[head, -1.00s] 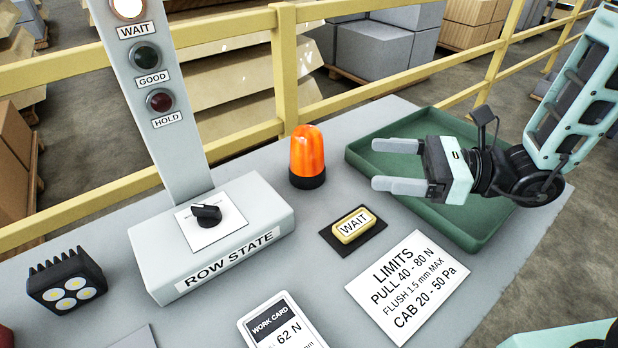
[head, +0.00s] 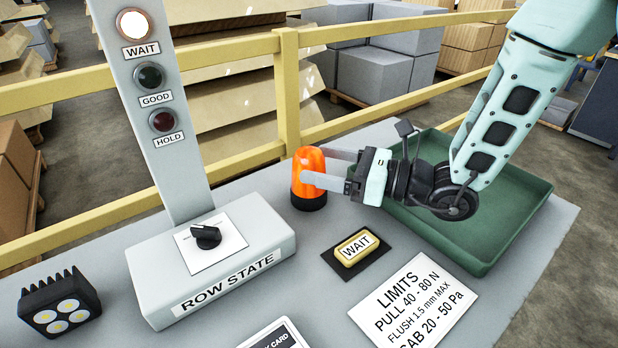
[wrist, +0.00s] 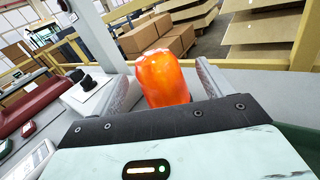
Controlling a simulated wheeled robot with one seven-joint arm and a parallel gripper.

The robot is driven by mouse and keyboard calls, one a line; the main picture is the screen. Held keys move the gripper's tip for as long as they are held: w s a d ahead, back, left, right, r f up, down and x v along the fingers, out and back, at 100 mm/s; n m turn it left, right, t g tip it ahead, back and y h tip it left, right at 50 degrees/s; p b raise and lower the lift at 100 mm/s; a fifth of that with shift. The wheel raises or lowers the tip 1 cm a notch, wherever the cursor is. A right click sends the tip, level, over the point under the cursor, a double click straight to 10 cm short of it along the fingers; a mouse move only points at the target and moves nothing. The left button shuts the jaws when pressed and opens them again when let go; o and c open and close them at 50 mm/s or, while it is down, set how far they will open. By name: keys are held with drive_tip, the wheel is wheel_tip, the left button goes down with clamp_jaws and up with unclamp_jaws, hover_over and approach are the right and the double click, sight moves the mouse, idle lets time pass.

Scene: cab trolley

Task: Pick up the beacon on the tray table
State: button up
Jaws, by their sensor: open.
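The beacon (head: 309,172) has an orange dome on a black base and stands upright on the grey table (head: 240,198). My gripper (head: 312,168) is open, with its two fingers reaching left to the beacon. In the head view the near finger passes in front of the dome and the far finger lies behind it. In the wrist view the orange dome (wrist: 163,78) sits between the two fingers, with a gap visible at the right finger.
A green tray (head: 510,225) lies under my arm. A yellow WAIT button (head: 357,247) and a LIMITS card (head: 415,305) are in front. The ROW STATE box (head: 210,262) with its lamp post stands left. A yellow railing (head: 289,95) runs behind.

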sight(300, 160)
drive_tip(key=x, duration=0.5)
drive_tip(key=shift+s+f, duration=0.1)
drive_tip(key=shift+s, duration=0.05)
drive_tip(key=c, duration=1.2)
